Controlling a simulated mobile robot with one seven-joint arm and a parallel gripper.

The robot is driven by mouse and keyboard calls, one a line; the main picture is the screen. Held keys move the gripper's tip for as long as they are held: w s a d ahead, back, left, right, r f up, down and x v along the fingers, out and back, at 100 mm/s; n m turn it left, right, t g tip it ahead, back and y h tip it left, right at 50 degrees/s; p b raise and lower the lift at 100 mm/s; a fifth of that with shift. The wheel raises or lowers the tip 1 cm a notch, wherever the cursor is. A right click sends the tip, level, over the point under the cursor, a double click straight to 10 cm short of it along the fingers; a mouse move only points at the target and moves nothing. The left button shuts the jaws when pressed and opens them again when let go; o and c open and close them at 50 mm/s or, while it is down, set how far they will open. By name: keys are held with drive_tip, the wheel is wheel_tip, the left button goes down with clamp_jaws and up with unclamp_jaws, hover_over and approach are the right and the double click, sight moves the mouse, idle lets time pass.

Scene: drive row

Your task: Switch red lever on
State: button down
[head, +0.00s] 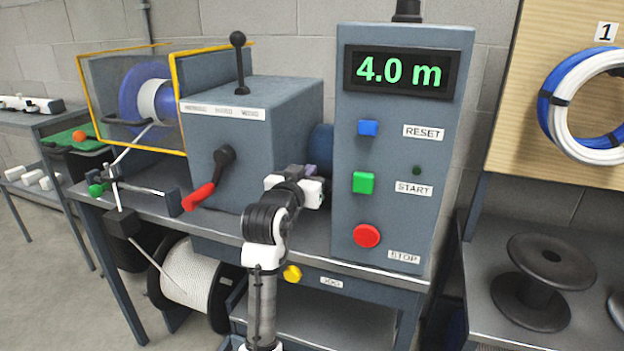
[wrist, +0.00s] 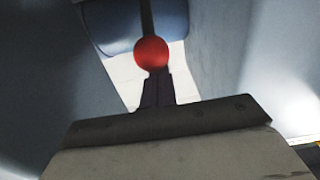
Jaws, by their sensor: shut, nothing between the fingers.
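A lever with a red grip (head: 203,190) and a black arm sits on the front of the grey-blue machine box (head: 262,130); its grip points down and left. My gripper (head: 312,171) is to the right of this grip, in the gap between the box and the control panel, and points away from the head camera. In the wrist view, my gripper's dark fingers (wrist: 157,75) are together and empty. A red ball (wrist: 152,53) on a black rod appears just beyond their tips; contact is unclear. I cannot tell whether this ball belongs to the same lever.
The control panel (head: 395,210) stands close on my gripper's right, with a 4.0 m display and blue, green and red buttons. A black-knobbed lever (head: 239,60) rises from the box top. A guarded blue reel (head: 148,95) is at left. The bench (head: 305,232) in front is narrow.

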drive_tip(key=shift+s+a+f+b, duration=0.15)
drive_tip(key=shift+s+f+b, duration=0.25)
drive_tip(key=shift+f+b, duration=0.15)
drive_tip(key=shift+s+a+f+b, duration=0.1)
drive_tip(key=shift+s+f+b, duration=0.3)
drive_tip(key=shift+f, duration=0.2)
drive_tip(key=shift+f, duration=0.15)
wheel_tip(320, 180, up, 5)
drive_tip(key=p, duration=0.5)
drive_tip(key=f+b+v, duration=0.1)
drive_tip(key=b+v, duration=0.1)
drive_tip(key=v, duration=0.7)
drive_tip(key=shift+f+t+b, duration=0.3)
drive_tip(key=shift+b, duration=0.05)
drive_tip(key=shift+s, duration=0.15)
